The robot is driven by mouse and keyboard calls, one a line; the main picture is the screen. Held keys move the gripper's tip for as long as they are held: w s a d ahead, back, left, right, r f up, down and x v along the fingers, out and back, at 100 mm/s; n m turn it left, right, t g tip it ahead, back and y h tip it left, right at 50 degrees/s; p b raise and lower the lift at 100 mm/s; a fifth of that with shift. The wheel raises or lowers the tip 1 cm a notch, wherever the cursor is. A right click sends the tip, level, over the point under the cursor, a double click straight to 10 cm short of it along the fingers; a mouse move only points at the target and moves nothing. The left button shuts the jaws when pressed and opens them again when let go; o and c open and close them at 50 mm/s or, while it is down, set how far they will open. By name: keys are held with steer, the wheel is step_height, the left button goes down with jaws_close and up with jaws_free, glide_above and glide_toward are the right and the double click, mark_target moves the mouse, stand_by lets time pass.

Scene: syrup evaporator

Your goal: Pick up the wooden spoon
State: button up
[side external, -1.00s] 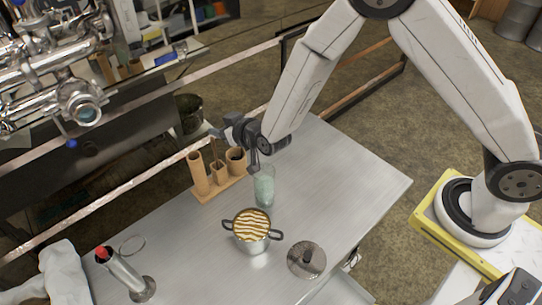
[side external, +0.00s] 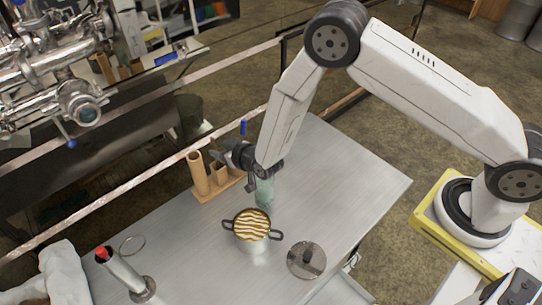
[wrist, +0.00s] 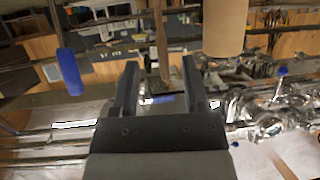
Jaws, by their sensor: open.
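In the wrist view, a thin brown wooden shaft (wrist: 160,40), which looks like the wooden spoon's handle, shows between and beyond the fingertips. I cannot tell whether it touches them, and no spoon bowl is visible. My gripper (wrist: 160,75) is open, with the two dark fingers apart. In the side view, my gripper (side external: 224,153) is beside and above a wooden holder (side external: 205,194) with upright tubes. The gripper hides part of the holder, and the spoon cannot be made out there.
A tan tube (wrist: 225,25) is right of the fingers in the wrist view. A blue handle (side external: 243,127) stands behind my gripper. A glass with green contents (side external: 264,192) is just below the wrist. A pot (side external: 251,245), a round lid (side external: 306,260) and a red-tipped metal tool (side external: 125,270) are nearer.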

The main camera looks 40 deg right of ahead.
mark_target(215, 147)
steer(key=shift+w+f, duration=0.15)
steer(key=shift+w, duration=0.3)
steer(key=shift+x, duration=2.6)
steer(key=shift+a, duration=0.15)
jaws_close()
